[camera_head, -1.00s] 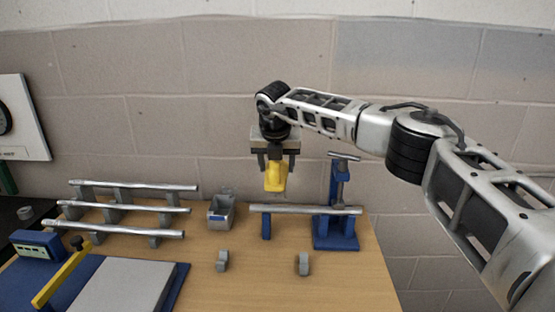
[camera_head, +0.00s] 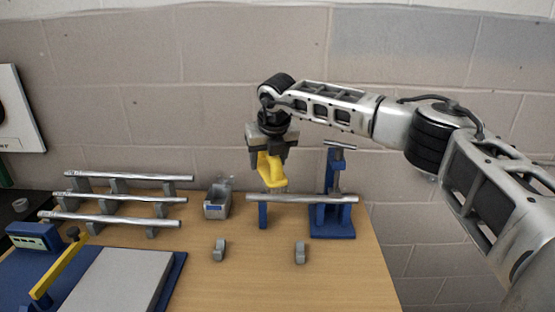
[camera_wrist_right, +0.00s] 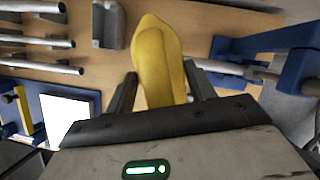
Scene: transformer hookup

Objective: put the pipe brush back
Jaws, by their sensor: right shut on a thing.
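My right gripper (camera_head: 268,160) is shut on a yellow piece, which I take to be the handle of the pipe brush (camera_head: 271,172). It holds this tilted in the air, in front of the wall and above the back of the table. In the right wrist view the yellow handle (camera_wrist_right: 157,62) sticks out between the two fingers (camera_wrist_right: 160,90). Bristles cannot be made out clearly; a faint grey part shows just below the handle in the head view. A small grey open box (camera_head: 217,208) stands to the left of the gripper. My left gripper is not in view.
A pipe (camera_head: 302,198) lies across a blue post and a blue vise stand (camera_head: 333,223), just below the gripper. Several pipes on a rack (camera_head: 118,198) are at left. Two grey brackets (camera_head: 219,250) (camera_head: 300,252) stand in front. The wooden front area (camera_head: 265,285) is clear.

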